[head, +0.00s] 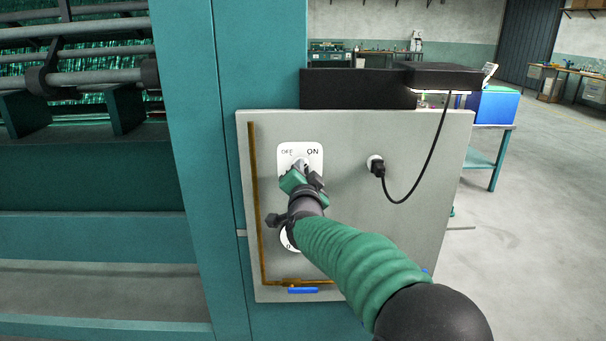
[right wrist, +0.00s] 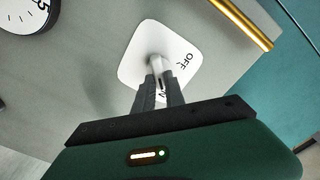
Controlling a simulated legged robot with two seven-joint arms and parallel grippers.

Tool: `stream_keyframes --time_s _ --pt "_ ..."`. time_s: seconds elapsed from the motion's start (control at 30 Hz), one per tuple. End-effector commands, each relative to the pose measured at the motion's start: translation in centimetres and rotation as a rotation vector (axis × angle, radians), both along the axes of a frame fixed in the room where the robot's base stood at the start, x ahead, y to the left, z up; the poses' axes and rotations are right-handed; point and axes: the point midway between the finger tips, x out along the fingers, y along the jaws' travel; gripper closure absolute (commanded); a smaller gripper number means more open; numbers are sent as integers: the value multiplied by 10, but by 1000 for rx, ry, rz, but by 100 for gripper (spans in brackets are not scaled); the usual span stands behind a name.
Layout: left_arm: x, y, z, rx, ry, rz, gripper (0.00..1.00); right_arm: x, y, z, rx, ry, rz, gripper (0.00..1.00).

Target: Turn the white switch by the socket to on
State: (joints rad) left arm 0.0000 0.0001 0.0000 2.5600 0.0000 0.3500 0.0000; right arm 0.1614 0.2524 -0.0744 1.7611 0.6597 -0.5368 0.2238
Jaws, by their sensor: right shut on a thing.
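The white switch plate (head: 313,148), marked OFF on the left and ON on the right, is on a grey panel in the head view. It also shows in the right wrist view (right wrist: 140,52). My right gripper (head: 303,172) is at the plate and shut on the white switch lever (right wrist: 155,67), which shows between the fingers in the right wrist view. The gripper hides most of the lever in the head view, so its exact setting is hard to tell. The socket (head: 372,160) is to the right, with a black plug (head: 379,170) in it. My left gripper is out of view.
A round dial (right wrist: 25,14), mostly behind my arm in the head view, is below the switch. A brass pipe (head: 255,200) runs down the panel's left side to a blue-handled valve (head: 302,291). A black cable (head: 429,163) hangs from the plug. A green frame post (head: 205,150) stands left.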

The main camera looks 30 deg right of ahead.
Motion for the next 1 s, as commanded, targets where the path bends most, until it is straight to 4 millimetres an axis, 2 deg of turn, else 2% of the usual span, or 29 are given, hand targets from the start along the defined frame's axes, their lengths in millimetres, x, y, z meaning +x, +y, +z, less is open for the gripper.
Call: stream_keyframes --time_s 0.03,0.4,0.43,0.57,0.87,1.0 --pt "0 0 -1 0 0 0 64 1 3 -9 13 14 7 100" --pt "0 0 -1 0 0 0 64 2 3 -9 17 12 8 100" --pt "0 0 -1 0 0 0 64 2 3 -9 16 13 8 81" --pt "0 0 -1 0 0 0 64 1 3 -6 13 8 7 64" --pt "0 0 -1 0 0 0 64 -1 2 -2 10 1 4 64" --pt "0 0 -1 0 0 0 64 -12 10 -1 10 -1 5 64"
